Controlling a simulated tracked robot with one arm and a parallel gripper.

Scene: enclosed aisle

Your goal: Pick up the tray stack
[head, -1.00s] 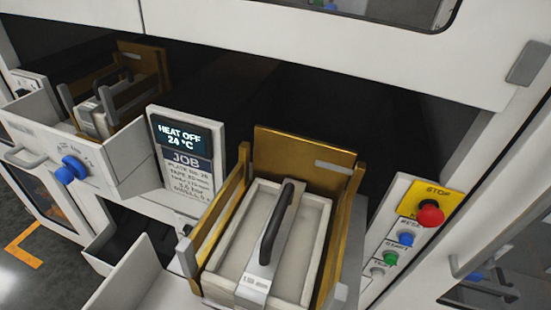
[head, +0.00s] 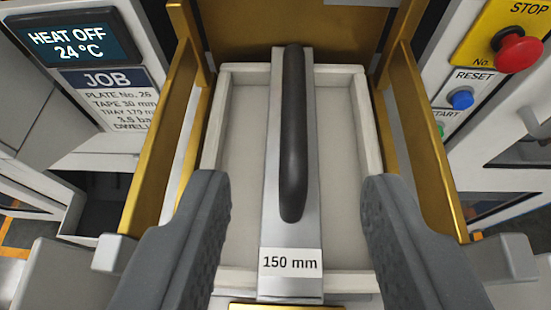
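The tray stack (head: 240,170) is a pale, rimmed tray in the middle of the head view. A metal bar with a black handle (head: 292,140) runs lengthwise over it. The near end of the bar has a label reading "150 mm" (head: 291,262). The stack sits between the gold side rails of a holder (head: 172,130). My gripper (head: 296,200) is open, with one dark grey finger on each side of the handle, well apart from it. The fingers appear over the near part of the tray. Their height above it is hard to tell. Anything under the tray is hidden.
A display reading "HEAT OFF 24 °C" (head: 82,38) and a JOB card (head: 105,95) stand at the left. A panel with a red stop button (head: 517,50) and a blue reset button (head: 461,99) is at the right. The gold rails and back plate close in the stack.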

